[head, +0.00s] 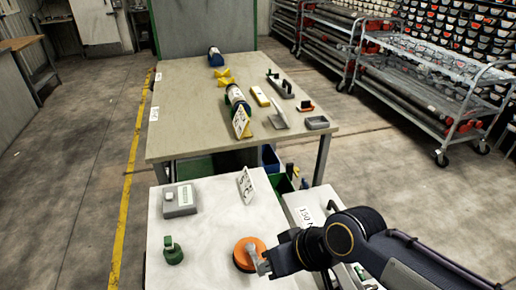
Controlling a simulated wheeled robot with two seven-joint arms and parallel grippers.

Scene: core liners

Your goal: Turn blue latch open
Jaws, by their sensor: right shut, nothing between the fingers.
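I cannot make out a blue latch for certain in the head view. My right gripper (261,263) is shut and comes in from the lower right. Its fingertips are at the right side of an orange round piece with a dark rim (246,251) on the white near table (205,225). I cannot tell whether they touch it. A green knob-like piece (173,252) stands on the same table at the left. My left gripper is not in view.
A grey box (180,200) and a white number card (246,184) stand on the near table. The larger table (185,120) behind holds a cylinder with blue and green parts (236,100), yellow pieces and tools. Wheeled racks (430,90) stand at the right.

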